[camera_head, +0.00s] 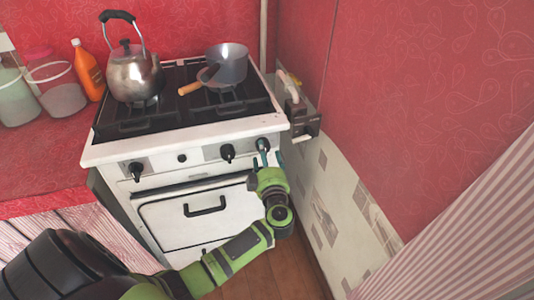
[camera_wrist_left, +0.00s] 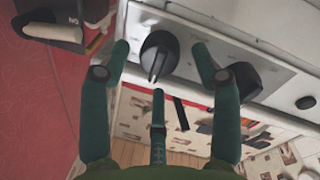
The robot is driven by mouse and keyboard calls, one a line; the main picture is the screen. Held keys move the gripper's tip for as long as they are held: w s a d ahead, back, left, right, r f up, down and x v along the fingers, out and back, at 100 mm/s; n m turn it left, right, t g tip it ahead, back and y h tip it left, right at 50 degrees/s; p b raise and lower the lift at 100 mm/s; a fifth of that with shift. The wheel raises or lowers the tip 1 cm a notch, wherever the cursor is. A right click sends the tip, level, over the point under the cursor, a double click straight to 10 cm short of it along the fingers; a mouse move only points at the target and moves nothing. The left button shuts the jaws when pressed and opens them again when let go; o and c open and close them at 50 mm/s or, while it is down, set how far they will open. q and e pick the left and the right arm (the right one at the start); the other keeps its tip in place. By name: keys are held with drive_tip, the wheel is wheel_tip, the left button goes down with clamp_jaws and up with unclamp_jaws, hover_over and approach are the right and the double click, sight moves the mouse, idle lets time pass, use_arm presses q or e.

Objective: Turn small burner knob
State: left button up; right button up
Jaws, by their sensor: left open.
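The white stove (camera_head: 115,152) has black knobs on its front panel. The rightmost knob (camera_head: 262,144) is partly hidden by my left gripper (camera_head: 267,160), which is right in front of it. In the left wrist view, that knob (camera_wrist_left: 159,55) sits between the spread fingers of my left gripper (camera_wrist_left: 160,62), with its grip ridge showing. The fingers are open, with no clear contact on the knob. A second knob (camera_head: 227,152) is just left of it; it also shows in the wrist view (camera_wrist_left: 240,80). A third knob (camera_head: 136,171) is at the panel's left. My right gripper is out of view.
A kettle (camera_head: 135,75) and a saucepan (camera_head: 228,66) with a wooden handle stand on the cooktop. The oven handle (camera_head: 205,207) juts out below the panel. A dark box (camera_head: 305,124) and the wall are close on the right. Bottles and jars stand on the left counter.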

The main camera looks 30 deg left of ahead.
use_arm(q)
drive_tip(key=shift+x, duration=0.8)
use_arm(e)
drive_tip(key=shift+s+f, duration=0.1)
use_arm(q)
drive_tip(key=shift+d, duration=0.1)
drive_tip(key=c, duration=1.1)
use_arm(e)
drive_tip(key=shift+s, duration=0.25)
use_arm(q)
drive_tip(key=shift+c, duration=0.2)
